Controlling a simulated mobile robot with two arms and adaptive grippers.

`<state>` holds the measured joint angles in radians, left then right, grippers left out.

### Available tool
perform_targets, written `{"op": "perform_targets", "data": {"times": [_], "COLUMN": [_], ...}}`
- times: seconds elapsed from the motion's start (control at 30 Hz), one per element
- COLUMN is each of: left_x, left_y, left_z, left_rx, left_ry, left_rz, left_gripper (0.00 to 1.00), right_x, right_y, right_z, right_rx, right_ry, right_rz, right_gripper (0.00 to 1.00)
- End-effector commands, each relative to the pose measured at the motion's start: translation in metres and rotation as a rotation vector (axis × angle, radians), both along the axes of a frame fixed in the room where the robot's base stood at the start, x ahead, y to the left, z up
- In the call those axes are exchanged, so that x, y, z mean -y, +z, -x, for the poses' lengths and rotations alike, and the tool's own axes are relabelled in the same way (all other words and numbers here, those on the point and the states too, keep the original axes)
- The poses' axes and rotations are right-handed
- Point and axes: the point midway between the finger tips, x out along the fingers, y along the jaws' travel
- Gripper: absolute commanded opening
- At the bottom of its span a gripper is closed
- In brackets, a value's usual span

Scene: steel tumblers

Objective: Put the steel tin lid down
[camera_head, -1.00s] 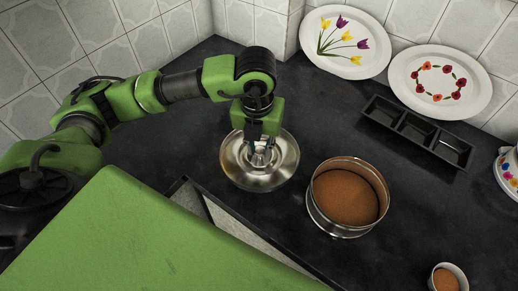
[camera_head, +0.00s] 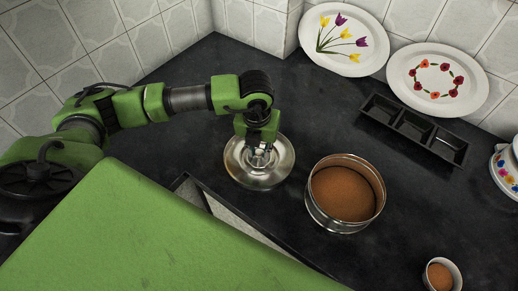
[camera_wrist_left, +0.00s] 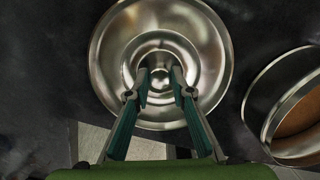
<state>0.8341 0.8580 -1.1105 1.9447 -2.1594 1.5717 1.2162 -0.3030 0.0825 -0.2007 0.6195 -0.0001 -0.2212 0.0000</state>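The steel tin lid (camera_head: 237,172) is a round, shiny disc with a raised middle and a small knob. It is level, at or close above the dark counter, left of the open tin; I cannot tell whether it touches. My left gripper (camera_head: 261,152) points down over its centre. In the left wrist view, the lid (camera_wrist_left: 112,50) fills the upper middle, and the two fingers of the left gripper (camera_wrist_left: 160,82) are closed in on either side of the knob. My right gripper is not in view.
The steel tin (camera_head: 345,226) with brown contents stands right of the lid. A black three-part tray (camera_head: 414,132), two flowered plates (camera_head: 346,40) (camera_head: 437,82) and a small cup (camera_head: 441,275) are farther right. The counter (camera_head: 322,120) behind the lid is clear.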

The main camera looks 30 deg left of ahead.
Motion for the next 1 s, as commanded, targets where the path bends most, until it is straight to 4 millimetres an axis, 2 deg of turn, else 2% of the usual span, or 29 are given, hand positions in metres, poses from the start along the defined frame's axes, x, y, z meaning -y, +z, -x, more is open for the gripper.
{"op": "perform_targets", "data": {"times": [0.07,0.37,0.53,1.0], "left_x": [0.0,0.0,0.0,0.003], "left_y": [0.0,0.0,0.008,0.101], "left_z": [0.0,0.0,0.0,0.011], "left_rx": [-0.001,-0.001,0.001,0.004], "left_ry": [0.0,0.0,0.0,-0.001], "left_rz": [0.0,0.0,0.001,0.001], "left_gripper": [0.38,0.38,0.38,0.38], "right_x": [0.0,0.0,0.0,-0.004], "right_y": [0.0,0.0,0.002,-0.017], "right_z": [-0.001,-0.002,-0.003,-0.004], "right_rx": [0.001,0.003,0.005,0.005], "right_ry": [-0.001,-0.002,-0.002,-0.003], "right_rz": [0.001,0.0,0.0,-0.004], "right_gripper": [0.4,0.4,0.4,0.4]}}
